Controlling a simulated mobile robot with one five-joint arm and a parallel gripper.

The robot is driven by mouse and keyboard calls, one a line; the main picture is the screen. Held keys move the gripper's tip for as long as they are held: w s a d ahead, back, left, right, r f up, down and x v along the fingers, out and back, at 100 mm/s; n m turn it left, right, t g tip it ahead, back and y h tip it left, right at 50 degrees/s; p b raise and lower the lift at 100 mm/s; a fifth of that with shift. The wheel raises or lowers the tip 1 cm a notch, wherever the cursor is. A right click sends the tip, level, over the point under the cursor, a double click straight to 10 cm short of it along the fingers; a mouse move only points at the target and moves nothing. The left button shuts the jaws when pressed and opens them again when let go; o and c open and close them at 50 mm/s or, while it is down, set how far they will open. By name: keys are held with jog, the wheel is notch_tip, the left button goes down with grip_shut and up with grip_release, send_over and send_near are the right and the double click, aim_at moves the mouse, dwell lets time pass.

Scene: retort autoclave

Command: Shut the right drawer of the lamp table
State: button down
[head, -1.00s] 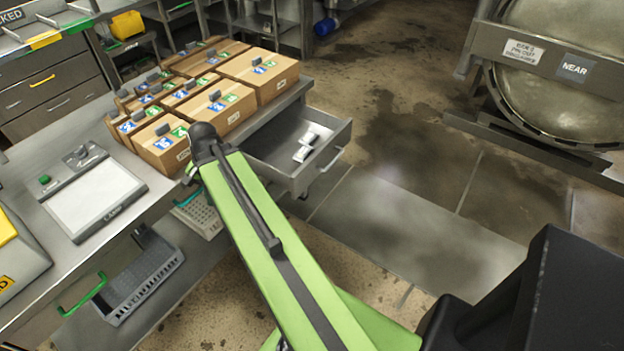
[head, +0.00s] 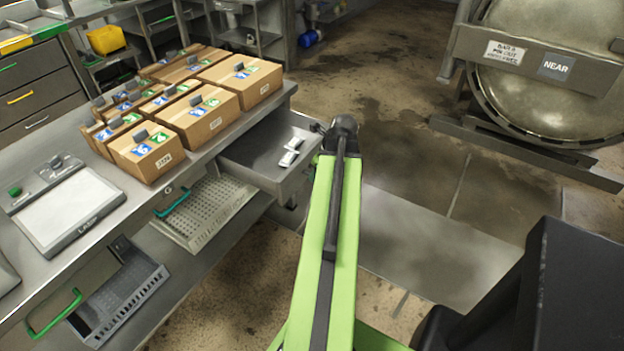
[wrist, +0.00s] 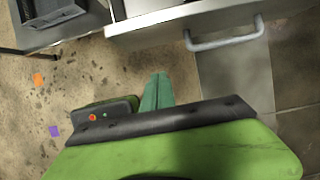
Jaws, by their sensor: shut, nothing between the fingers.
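The lamp table (head: 100,222) runs along the left in the head view, with a flat lamp panel (head: 68,212) on its top. Its right drawer (head: 262,165) stands pulled out at the table's far end, with small white items inside. My arm covers part of the drawer's front in the head view. In the wrist view, a pale drawer front (wrist: 165,17) with a grey bar handle (wrist: 225,42) crosses the top. My gripper (wrist: 158,78) has its green fingers shut and empty, a little short of that front and left of the handle. The head view hides the gripper behind my arm.
Several cardboard boxes (head: 208,112) stand on the table above the drawer. A perforated tray (head: 208,212) and a dark tray (head: 120,298) sit below the tabletop. The retort (head: 540,75) with its rail stands at the right. The floor between is clear.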

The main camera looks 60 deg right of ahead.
aim_at(298, 180)
jog(key=w+f+b, duration=0.2)
jog(key=w+f, duration=0.1)
jog(key=w+f+b, duration=0.2)
jog(key=w+f, duration=0.1)
jog(key=shift+w+f+b, duration=0.2)
jog(key=shift+w+b, duration=0.1)
jog(key=shift+b, duration=0.05)
jog(key=shift+d, duration=0.1)
